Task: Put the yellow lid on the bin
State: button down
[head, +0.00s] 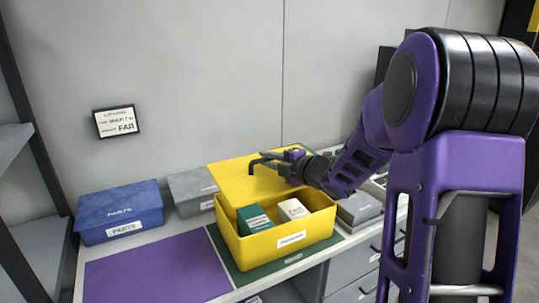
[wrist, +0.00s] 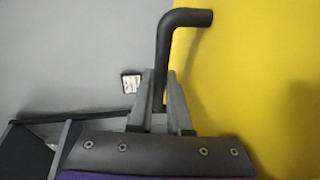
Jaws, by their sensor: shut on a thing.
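The yellow lid (head: 235,180) is held tilted up at the back of the yellow bin (head: 256,247) in the head view; whether it touches the bin's rim I cannot tell. My gripper (head: 285,166) is shut on the lid's dark bent handle. The wrist view shows the handle (wrist: 165,55) rising between my gripper's fingers (wrist: 162,97), with the yellow lid (wrist: 260,70) filling the right side. The bin is open at the top and holds a green box (head: 254,219) and a white box (head: 293,210). It stands on a green mat (head: 225,262).
A blue labelled box (head: 118,209) stands at the left and a grey box (head: 190,187) behind the bin. Another grey box (head: 359,209) is right of the bin. The purple mat (head: 150,268) at the front left is bare.

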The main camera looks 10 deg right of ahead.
aim_at(271, 180)
jog(key=shift+s+d, duration=0.25)
jog(key=shift+d, duration=0.1)
jog(key=shift+f, duration=0.1)
notch_tip(271, 180, down, 6)
jog(key=b, duration=0.4)
jog(key=shift+f+b, duration=0.55)
jog(key=shift+b, duration=0.3)
jog(key=shift+b, duration=0.45)
dwell(0.6)
jog(key=shift+f, duration=0.65)
dwell(0.5)
dwell(0.3)
jog(key=c, duration=0.8)
grip_release()
